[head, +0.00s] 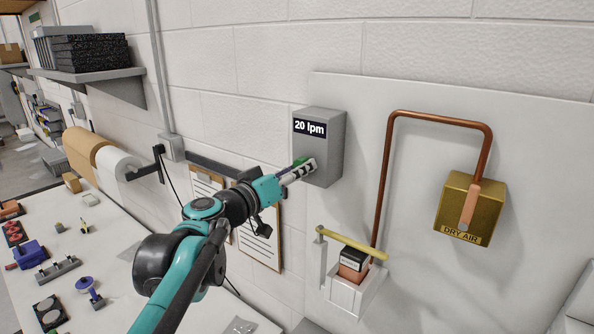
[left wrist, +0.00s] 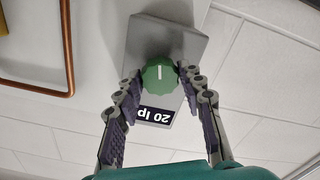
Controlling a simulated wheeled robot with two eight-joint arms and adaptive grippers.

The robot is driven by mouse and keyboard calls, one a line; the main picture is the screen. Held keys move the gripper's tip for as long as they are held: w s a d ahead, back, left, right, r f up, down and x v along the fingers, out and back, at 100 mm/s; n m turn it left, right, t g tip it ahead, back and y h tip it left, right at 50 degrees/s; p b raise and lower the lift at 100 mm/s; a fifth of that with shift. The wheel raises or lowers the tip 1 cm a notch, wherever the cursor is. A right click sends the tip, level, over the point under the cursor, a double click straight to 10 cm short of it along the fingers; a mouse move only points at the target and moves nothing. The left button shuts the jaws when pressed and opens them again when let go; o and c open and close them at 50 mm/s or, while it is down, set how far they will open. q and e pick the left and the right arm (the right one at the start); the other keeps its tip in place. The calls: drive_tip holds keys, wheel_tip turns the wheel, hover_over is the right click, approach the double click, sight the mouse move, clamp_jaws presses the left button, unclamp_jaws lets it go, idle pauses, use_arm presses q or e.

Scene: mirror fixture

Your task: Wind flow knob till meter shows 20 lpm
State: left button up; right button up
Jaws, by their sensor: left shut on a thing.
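The flow meter is a grey wall box (head: 331,160) with a black display (head: 310,127) that reads "20 lpm". The green flow knob (head: 299,162) sits on its front below the display, mostly hidden by my gripper in the head view. In the left wrist view the round knob (left wrist: 159,76) shows a white pointer mark, and the display (left wrist: 155,115) appears upside down and partly cut by a finger. My left gripper (left wrist: 160,80) is shut on the knob, one finger on each side. My right gripper is not in view.
To the right, a copper pipe (head: 385,165) runs from a brass "DRY AIR" box (head: 461,190) to a white wall holder (head: 350,295) with a yellow bar (head: 350,243). Clipboards (head: 262,248) hang behind my arm. A white bench (head: 105,235) with several small items is at left.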

use_arm(q)
drive_tip(key=shift+f, duration=0.15)
drive_tip(key=o, duration=1.2)
drive_tip(key=shift+c, duration=0.2)
drive_tip(key=v, duration=1.2)
